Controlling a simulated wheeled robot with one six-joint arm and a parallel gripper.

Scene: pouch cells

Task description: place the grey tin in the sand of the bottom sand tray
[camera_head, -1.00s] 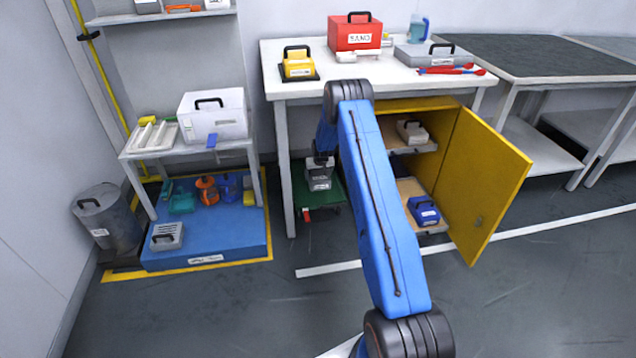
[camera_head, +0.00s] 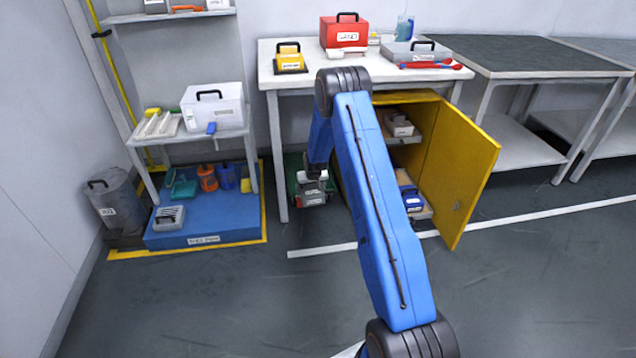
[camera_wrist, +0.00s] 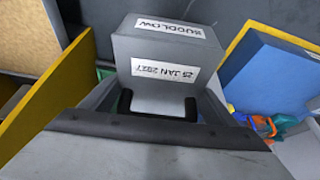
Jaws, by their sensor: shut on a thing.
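The grey tin (camera_head: 312,198) has white labels and a black handle. My gripper (camera_head: 313,178) is shut on it by the handle and holds it in front of the worktable, left of the yellow cabinet. In the wrist view, the grey tin (camera_wrist: 160,52) fills the middle, with upside-down labels reading "BUDDLOW" and "25 JAN 2027". The open cabinet has two trays. The bottom sand tray (camera_head: 424,213) carries a blue tin (camera_head: 411,201), and my arm hides part of it. A tan surface at the wrist view's left edge may be its sand.
The open yellow cabinet door (camera_head: 460,175) sticks out to the right. A beige tin (camera_head: 398,125) sits on the upper tray. A green base (camera_head: 293,168) lies under the worktable (camera_head: 275,76). The blue platform (camera_head: 215,225) is at left. The floor in front is clear.

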